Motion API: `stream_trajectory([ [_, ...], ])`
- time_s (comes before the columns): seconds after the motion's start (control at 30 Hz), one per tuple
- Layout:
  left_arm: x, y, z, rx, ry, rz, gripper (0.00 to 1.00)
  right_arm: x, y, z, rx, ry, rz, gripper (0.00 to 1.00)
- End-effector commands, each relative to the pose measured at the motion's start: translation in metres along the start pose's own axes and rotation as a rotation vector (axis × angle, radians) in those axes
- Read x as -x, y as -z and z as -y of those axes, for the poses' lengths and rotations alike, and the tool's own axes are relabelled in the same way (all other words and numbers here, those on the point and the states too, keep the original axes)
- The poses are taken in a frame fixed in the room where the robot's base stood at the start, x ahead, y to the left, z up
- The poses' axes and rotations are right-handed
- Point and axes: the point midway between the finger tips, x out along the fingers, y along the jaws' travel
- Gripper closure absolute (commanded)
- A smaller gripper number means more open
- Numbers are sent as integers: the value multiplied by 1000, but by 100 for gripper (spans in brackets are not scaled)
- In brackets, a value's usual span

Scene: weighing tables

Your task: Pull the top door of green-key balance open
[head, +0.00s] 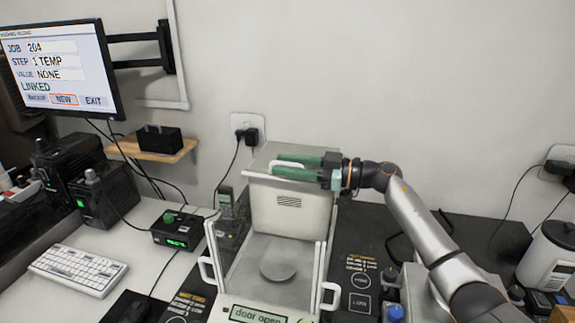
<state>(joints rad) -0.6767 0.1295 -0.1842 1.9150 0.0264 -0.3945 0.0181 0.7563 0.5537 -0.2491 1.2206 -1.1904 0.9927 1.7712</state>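The balance has a white frame (322,232), clear walls and a round pan (277,258). Its display (258,315) reads "door open". Its keys are cut off at the bottom edge, so I see no green key. The top door (262,155) is slid to the rear and the chamber is uncovered from above. My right gripper (288,166) reaches in from the right at the rear top. Its green fingers lie on either side of the door's white handle (287,164) and appear shut on it. My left gripper is out of view.
A small box with a green readout (176,240) stands left of the balance, near a keyboard (77,271) and mouse (128,306). A monitor (58,68) hangs upper left. A white container (548,258) stands at the right. The wall is close behind the balance.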

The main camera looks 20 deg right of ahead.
Motion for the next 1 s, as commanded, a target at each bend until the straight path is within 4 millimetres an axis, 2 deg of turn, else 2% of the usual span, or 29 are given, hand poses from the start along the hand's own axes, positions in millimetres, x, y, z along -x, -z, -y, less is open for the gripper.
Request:
stream_trajectory([
  [0.27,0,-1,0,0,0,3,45,0,0,0,-1,-1,0,55],
  [0.43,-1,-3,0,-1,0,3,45,12,-2,-1,-1,-3,2,55],
  [0.8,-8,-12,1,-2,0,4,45,89,-3,0,0,-2,5,55],
  [1.0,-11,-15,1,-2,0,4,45,117,-2,0,-1,-1,2,55],
])
